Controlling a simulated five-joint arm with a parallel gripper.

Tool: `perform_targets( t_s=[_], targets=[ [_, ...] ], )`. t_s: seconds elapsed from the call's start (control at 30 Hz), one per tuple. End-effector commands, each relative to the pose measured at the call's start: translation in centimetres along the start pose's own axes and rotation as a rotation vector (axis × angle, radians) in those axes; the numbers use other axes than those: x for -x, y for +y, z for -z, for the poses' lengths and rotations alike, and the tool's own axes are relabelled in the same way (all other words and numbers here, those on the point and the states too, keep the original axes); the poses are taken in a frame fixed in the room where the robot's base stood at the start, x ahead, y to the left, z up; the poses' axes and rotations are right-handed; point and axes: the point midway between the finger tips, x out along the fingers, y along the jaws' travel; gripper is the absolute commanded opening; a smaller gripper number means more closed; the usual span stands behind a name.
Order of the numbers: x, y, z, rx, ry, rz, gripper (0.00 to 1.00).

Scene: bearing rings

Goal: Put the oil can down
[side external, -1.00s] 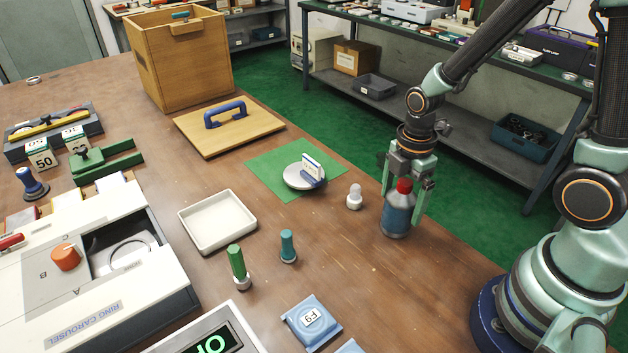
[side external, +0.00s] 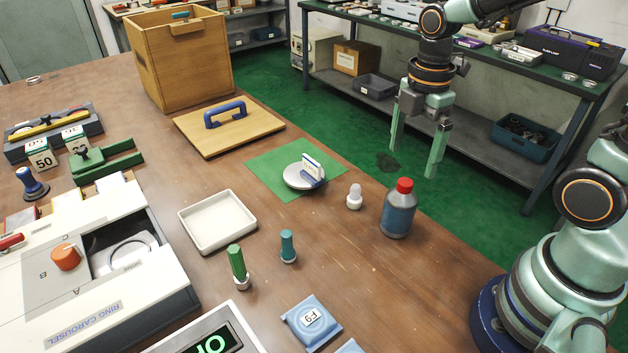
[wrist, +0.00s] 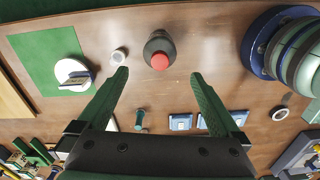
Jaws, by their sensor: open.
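The oil can (side external: 398,214) is a grey-blue bottle with a red cap. It stands upright on the brown table near its right edge in the side view. It also shows in the wrist view (wrist: 159,49), seen from above, beyond the fingertips and apart from them. My gripper (side external: 418,162) is raised above the can and behind it, with its two green fingers spread wide and nothing between them. In the wrist view my gripper (wrist: 158,74) is also open and empty.
A small white bottle (side external: 354,197) stands just left of the can. A green mat (side external: 262,172) carries a round white dish with a card. Bare table surrounds the can's front.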

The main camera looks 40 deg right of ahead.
Motion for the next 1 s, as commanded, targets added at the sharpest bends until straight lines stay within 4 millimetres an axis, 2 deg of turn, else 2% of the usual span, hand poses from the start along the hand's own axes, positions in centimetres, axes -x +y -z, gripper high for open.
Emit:
perform_targets(
  t_s=[0.13,0.23,0.5,0.7,0.83,1.0],
  targets=[
    [0.9,0.0,0.1,-0.053,0.003,-0.022,1.00],
    [1.8,-0.1,0.2,-0.192,0.016,-0.072,1.00],
    [5.4,-0.5,0.6,-0.834,0.168,-0.266,1.00],
    [7.2,-1.0,0.8,-1.215,0.325,-0.335,1.00],
    [7.7,-1.1,0.9,-1.343,0.388,-0.347,1.00],
    [7.8,-1.1,0.9,-1.388,0.408,-0.347,1.00]
  ],
)
